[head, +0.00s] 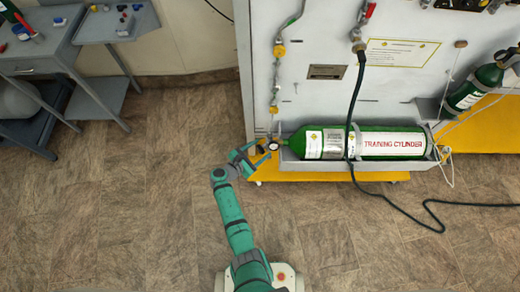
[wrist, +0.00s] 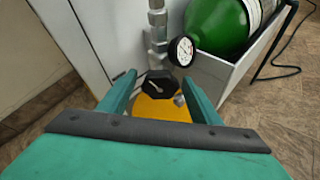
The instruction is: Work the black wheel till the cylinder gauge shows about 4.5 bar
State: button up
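The black wheel (wrist: 156,86) sits at the lower end of a grey metal valve stem in the wrist view. My gripper (wrist: 158,78) is open, with one finger on each side of the wheel; whether either finger touches it I cannot tell. The round white cylinder gauge (wrist: 184,50) is just right of the stem, its needle too small to read. It also shows in the head view (head: 273,145). The green training cylinder (head: 338,143) lies in a grey tray to the right. In the head view my gripper (head: 256,153) is left of the gauge, and I cannot make out the wheel there.
A yellow base plate (head: 330,177) lies under the tray. A black hose (head: 352,110) hangs over the cylinder and runs along the floor. A grey work table (head: 45,52) stands at the upper left. The floor left of my arm is clear.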

jog(key=v, duration=1)
jog(key=shift+s+a, duration=0.25)
jog(key=shift+s, duration=0.05)
jog(key=shift+r, duration=0.1)
dwell(3.5)
